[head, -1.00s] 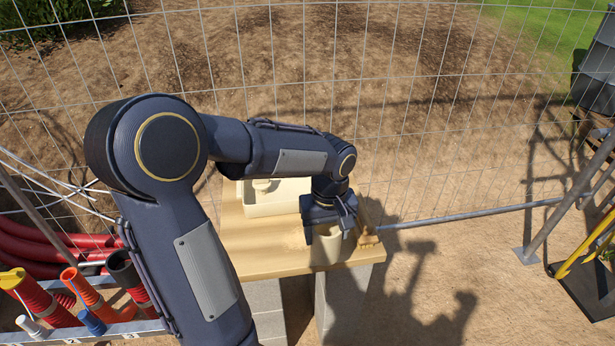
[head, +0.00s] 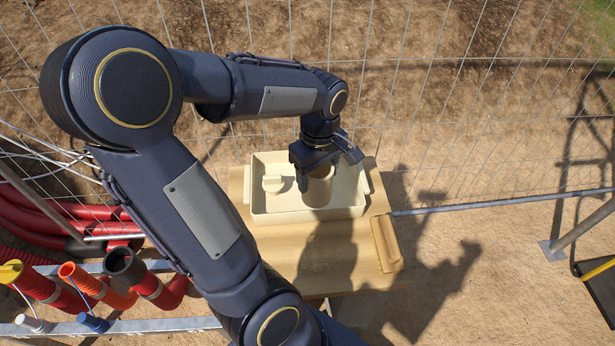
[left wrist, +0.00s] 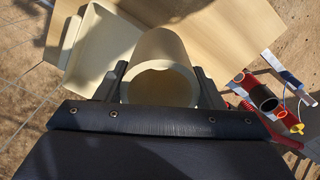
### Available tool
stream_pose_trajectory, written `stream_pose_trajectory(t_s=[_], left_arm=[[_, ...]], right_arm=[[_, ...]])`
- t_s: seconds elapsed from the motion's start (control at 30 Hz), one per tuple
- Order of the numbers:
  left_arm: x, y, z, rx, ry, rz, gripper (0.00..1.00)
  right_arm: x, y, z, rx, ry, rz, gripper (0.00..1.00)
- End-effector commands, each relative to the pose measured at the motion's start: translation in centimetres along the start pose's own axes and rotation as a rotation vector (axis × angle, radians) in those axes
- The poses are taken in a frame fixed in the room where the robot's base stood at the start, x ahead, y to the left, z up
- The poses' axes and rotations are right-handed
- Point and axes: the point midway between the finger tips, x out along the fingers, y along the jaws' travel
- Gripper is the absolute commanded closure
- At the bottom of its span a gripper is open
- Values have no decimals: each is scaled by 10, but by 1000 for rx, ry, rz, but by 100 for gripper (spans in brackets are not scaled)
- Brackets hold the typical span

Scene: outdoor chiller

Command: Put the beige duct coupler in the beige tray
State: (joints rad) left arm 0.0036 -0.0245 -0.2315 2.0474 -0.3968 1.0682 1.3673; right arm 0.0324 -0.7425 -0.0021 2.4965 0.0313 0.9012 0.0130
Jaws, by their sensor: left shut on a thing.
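My left gripper (head: 322,166) is shut on the beige duct coupler (head: 319,190), a short hollow cylinder. In the head view the coupler appears over the right part of the beige tray (head: 308,215); how high it is above the tray floor, or whether it touches, I cannot tell. In the left wrist view the coupler (left wrist: 160,50) sits between the two fingers with its open end facing the camera. The tray (left wrist: 100,45) lies to its left there. My right gripper is not in view.
The tray stands on a wooden tabletop (head: 320,255) and holds another beige round piece (head: 272,184). A small wooden block (head: 385,243) lies at the table's right edge. A wire mesh fence (head: 440,130) rises behind. Red, orange and black pipe pieces (head: 125,265) stand at left.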

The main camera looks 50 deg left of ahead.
Motion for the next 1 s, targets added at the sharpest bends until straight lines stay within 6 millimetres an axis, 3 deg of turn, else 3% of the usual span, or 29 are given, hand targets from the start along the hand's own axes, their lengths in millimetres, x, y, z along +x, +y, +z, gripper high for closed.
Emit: stream_pose_trajectory(t_s=[0.17, 0.43, 0.6, 1.0], left_arm=[[10, 18, -10, -3, 0, -5, 100], [39, 77, -42, -4, 0, -5, 100], [72, 101, -55, -3, -1, -5, 100], [105, 124, -66, -3, -1, -2, 100]], right_arm=[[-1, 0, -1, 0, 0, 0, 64], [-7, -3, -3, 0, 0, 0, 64], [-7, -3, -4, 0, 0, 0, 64], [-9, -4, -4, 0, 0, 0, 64]])
